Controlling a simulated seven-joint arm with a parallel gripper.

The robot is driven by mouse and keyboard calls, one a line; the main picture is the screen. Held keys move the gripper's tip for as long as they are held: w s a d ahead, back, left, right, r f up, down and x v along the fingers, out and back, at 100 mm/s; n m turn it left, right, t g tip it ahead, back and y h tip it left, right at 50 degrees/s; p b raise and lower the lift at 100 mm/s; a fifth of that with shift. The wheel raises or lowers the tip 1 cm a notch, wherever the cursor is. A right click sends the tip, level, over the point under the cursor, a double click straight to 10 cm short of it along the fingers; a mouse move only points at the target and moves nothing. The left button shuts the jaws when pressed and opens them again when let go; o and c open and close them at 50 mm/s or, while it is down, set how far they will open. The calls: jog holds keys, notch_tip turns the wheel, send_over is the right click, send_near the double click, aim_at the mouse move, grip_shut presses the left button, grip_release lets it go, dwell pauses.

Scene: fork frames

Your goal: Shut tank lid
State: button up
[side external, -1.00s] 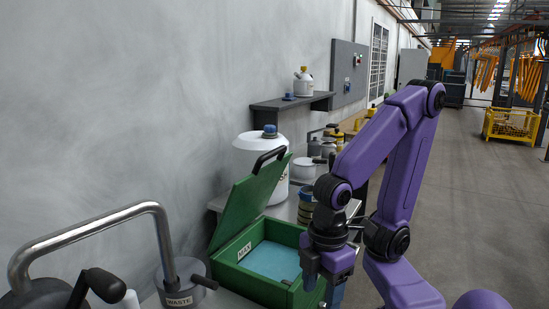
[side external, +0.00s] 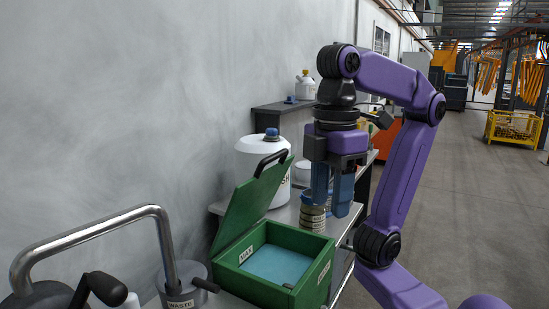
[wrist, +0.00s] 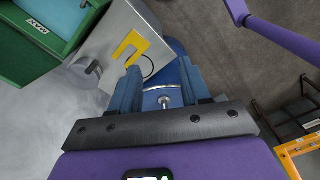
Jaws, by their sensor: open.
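The green tank (side external: 318,262) stands on the bench in the side view with light blue liquid (side external: 277,264) inside. Its green lid (side external: 250,205) stands open, tilted up on the wall side, with a black handle (side external: 270,162) at its top edge. The wrist view shows part of the tank (wrist: 25,50) at upper left. My gripper (side external: 332,203) is open, fingers pointing down, right of the lid and apart from it. Its blue fingers also show in the wrist view (wrist: 160,88); a small silver knob-like part shows between them, and I cannot tell what it belongs to.
A stack of round containers (side external: 312,217) stands behind the tank, close to my fingers in the picture. A white jug (side external: 262,165) with a blue cap stands behind the lid. A waste pot (side external: 181,285) and bent metal pipe (side external: 150,210) are at front left.

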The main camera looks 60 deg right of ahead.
jog(key=w+d+m+g+y, duration=0.1)
jog(key=w+d+m+y, duration=0.4)
jog(key=m, duration=0.6)
jog(key=w+d+m+y, duration=0.1)
jog(key=w+d+m, duration=0.1)
jog(key=w+m, duration=0.75)
jog(key=w+d+m+g+y, duration=0.1)
jog(key=w+d+m+y, duration=0.25)
jog(key=m, duration=1.05)
jog(key=w+d+m+t+y, duration=0.2)
jog(key=d+m+t, duration=0.2)
jog(key=d+m, duration=0.45)
jog(key=w+d+m+t+y, duration=0.15)
jog(key=d+m+t, duration=0.35)
jog(key=d, duration=0.6)
jog(key=s+d+m+t+h, duration=0.1)
jog(key=s+d+m+t, duration=0.45)
jog(key=d+m, duration=0.6)
jog(key=n, duration=0.2)
send_near(280, 155)
jog(key=shift+m+g+h, duration=0.25)
jog(key=shift+h, duration=0.05)
jog(key=x, duration=1.1)
jog(key=shift+w+a+r, duration=0.25)
jog(key=shift+a, duration=0.15)
